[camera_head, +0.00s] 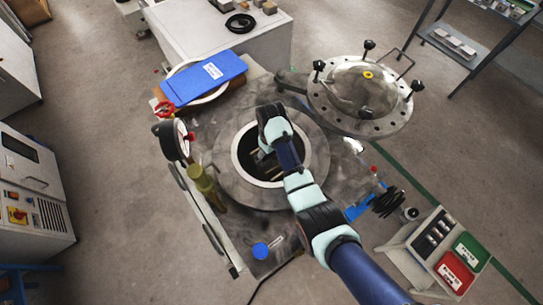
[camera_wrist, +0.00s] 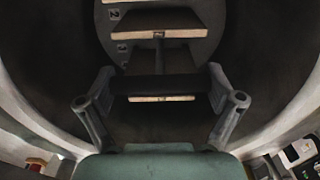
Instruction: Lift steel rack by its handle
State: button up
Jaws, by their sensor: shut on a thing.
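The steel rack (camera_wrist: 162,58) is inside the round opening of the vessel (camera_head: 237,160), with its numbered plate and pale tiles showing in the wrist view. In the head view only a little of the rack (camera_head: 257,163) shows, since my arm covers much of the opening. My gripper (camera_wrist: 160,88) reaches down into the opening, with one finger on each side of a dark bar that looks like the rack's handle. It is shut on this handle. The exact contact at the fingertips is dark and hard to make out.
The vessel's pale rim (camera_head: 306,158) closely surrounds my gripper. The round bolted lid (camera_head: 330,110) is swung aside at the upper right. A pressure gauge (camera_head: 172,139) and a brass valve (camera_head: 205,187) stand left of the opening.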

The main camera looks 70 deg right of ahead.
notch_tip(320, 180, up, 25)
jog(key=p, duration=1.4)
jog(key=shift+p, duration=0.35)
